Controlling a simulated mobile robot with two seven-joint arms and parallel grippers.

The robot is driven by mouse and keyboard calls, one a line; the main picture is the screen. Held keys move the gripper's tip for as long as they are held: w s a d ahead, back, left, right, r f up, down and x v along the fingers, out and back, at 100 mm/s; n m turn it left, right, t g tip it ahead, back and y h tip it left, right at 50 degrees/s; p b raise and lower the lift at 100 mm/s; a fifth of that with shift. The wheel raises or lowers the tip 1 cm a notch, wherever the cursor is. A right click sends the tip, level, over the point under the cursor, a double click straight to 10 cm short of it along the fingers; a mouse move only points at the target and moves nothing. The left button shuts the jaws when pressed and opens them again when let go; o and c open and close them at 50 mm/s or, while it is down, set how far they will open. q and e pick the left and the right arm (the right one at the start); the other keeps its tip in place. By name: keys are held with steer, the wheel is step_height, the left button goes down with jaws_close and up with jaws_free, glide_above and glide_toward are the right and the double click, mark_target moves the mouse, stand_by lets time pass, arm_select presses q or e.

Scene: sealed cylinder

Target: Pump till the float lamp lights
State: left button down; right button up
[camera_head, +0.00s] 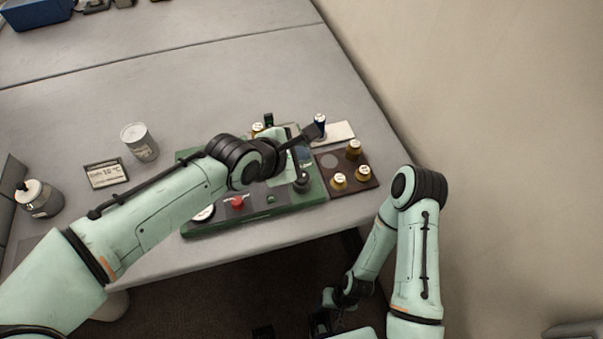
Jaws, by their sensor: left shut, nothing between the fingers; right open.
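A green panel (275,215) lies at the table's front edge. It carries a red button (237,203), a pale round part (204,213), a small dark green part (270,199) and a black knob (302,184) at its right. My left gripper (309,134) is shut and empty above the panel's back right part; my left arm and wrist hide much of the panel's middle and back. I cannot make out the sealed cylinder, the float or a lit lamp. My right gripper (324,318) is open and low, below the table's front edge, partly cut off by the frame.
A brown tray (358,181) with several amber bottles stands right of the panel. A blue bottle (320,119) stands by a pale plate (341,132) behind it. A jar (139,142), a small display (105,174) and a white-capped bottle (38,198) stand left. The table's back is mostly clear.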

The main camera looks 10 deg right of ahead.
jaws_close()
stand_by(1.9)
